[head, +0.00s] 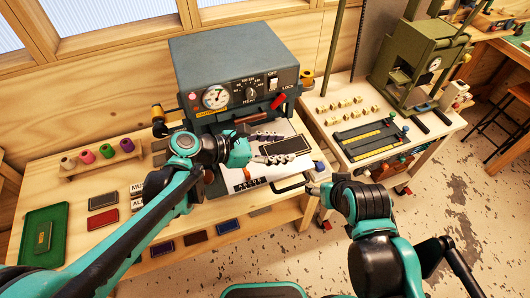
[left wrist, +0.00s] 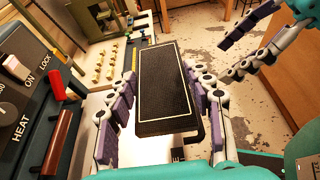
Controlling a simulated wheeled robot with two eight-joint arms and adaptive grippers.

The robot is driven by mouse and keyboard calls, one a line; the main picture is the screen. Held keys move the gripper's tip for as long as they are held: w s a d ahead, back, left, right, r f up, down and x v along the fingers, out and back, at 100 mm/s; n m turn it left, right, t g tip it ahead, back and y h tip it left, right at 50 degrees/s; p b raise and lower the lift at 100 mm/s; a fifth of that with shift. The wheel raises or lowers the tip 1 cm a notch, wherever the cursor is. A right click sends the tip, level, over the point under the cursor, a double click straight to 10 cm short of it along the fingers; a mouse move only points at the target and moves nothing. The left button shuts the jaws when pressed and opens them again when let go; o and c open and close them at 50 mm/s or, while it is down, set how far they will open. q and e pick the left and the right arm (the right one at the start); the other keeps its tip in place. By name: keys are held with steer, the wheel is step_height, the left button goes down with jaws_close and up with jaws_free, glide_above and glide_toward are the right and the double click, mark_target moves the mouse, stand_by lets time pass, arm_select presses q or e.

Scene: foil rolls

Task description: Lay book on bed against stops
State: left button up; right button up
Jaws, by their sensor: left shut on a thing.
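The book (head: 288,146) is black with a thin pale border line. My left gripper (head: 270,147) is shut on it, and the book also shows between the two fingers in the left wrist view (left wrist: 165,85). It is over the white bed (head: 268,172) at the front of the grey press; whether it touches the bed I cannot tell. The stops are not clear to see. My right gripper (head: 316,190) is off the bed's front right corner, empty; in the left wrist view (left wrist: 238,55) its fingers stand apart.
The grey press (head: 235,65) has a red lever (head: 279,102) just behind the bed. Several small covers (head: 103,220) and a green tray (head: 42,238) lie on the bench at left. A side table (head: 375,115) with brass type stands at right, beyond a gap.

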arm_select(q)
steer(key=b, duration=0.3)
glide_above(256, 150)
step_height(256, 150, down, 7)
steer(key=shift+s+d+f, duration=0.1)
steer(key=shift+s+f, duration=0.05)
steer(key=shift+f, duration=0.15)
step_height(256, 150, down, 3)
steer(key=shift+f+b, duration=0.2)
steer(key=shift+b, duration=0.3)
steer(key=shift+f, duration=0.25)
steer(key=shift+f, duration=0.15)
steer(key=o, duration=1.2)
